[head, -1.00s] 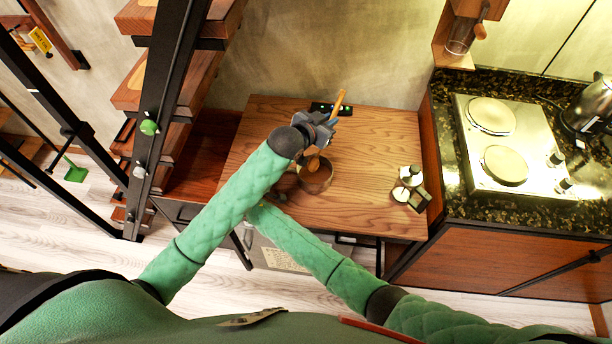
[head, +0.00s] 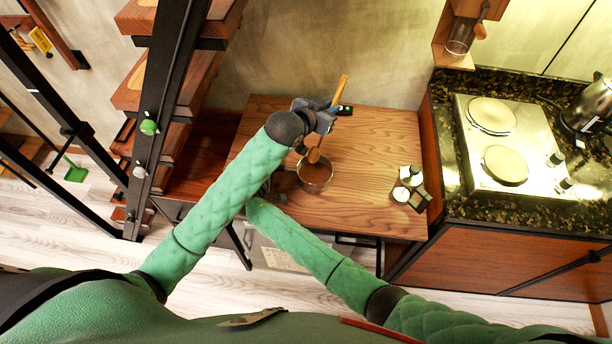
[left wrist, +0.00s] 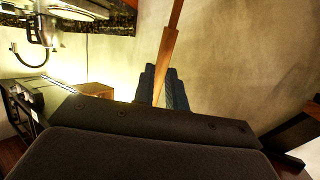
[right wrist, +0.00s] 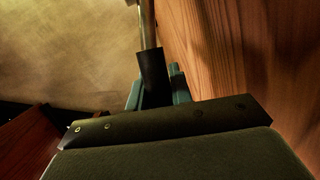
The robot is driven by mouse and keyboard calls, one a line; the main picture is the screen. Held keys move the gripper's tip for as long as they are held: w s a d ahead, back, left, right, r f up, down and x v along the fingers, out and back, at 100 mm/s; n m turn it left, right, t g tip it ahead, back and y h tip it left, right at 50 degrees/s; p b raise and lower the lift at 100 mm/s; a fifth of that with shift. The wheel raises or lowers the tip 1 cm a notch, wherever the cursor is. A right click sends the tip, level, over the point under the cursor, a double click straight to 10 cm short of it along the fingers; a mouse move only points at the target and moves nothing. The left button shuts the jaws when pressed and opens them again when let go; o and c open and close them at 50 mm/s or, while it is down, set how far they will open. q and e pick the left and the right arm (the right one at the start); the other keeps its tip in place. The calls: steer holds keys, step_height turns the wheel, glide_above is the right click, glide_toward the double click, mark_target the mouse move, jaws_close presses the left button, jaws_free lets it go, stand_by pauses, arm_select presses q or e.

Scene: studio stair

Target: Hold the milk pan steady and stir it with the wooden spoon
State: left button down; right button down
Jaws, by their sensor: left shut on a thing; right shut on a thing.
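The milk pan (head: 318,182) stands on the wooden table. Its dark handle (right wrist: 152,68) shows in the right wrist view between the fingers of my right gripper (right wrist: 157,96), which is shut on it. In the head view my left arm mostly hides that gripper. My left gripper (head: 323,117) is shut on the wooden spoon (head: 342,90), above and behind the pan. The spoon's handle also rises between the left fingers in the left wrist view (left wrist: 171,45). The spoon's lower end is at the pan's far side; how deep it reaches I cannot tell.
The wooden table (head: 370,150) is mostly clear right of the pan. Small shakers in a holder (head: 411,180) stand near its right edge. A hob (head: 515,150) is on the counter at right; stairs rise at left.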

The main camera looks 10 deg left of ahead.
steer(key=c, duration=1.2)
jaws_free()
steer(key=shift+o, duration=0.2)
steer(key=shift+f, duration=0.1)
steer(key=shift+s+a, duration=0.1)
steer(key=shift+s, duration=0.15)
steer(key=v, duration=1.1)
steer(key=shift+s, duration=0.2)
